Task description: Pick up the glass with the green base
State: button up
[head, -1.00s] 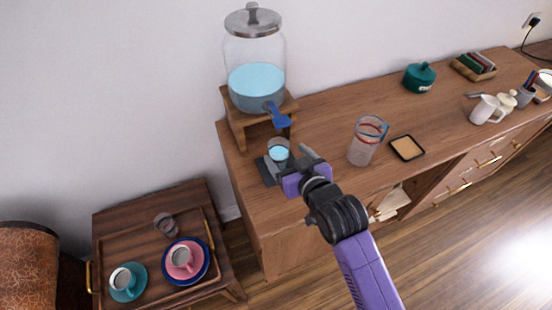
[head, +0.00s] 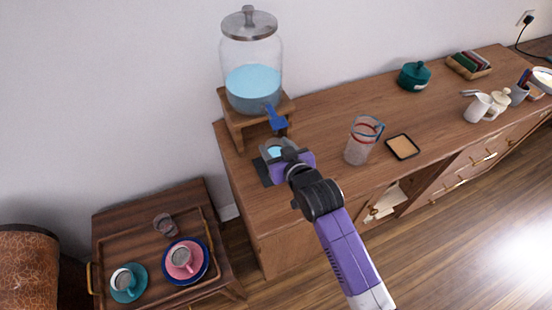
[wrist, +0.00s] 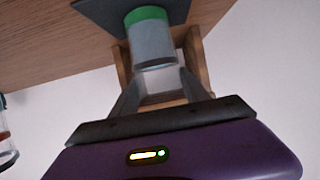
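The glass with the green base (wrist: 152,42) stands on a dark square mat (wrist: 110,14) in the wrist view, which looks upside down, with the green band at the mat. In the head view its bluish top (head: 274,152) shows just past my gripper (head: 279,152), which hides most of it. In the wrist view my gripper (wrist: 160,82) has its two fingers spread, one to each side of the glass's upper end. No firm contact can be made out. The mat also shows in the head view (head: 263,173).
A water dispenser (head: 252,85) on a wooden stand (head: 234,128) is close behind the glass. A clear pitcher (head: 358,150) and a small tray (head: 402,147) are to the right on the sideboard. A lower table with a cup tray (head: 140,245) is at left.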

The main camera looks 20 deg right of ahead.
grip_shut()
jog(key=shift+r, duration=0.15)
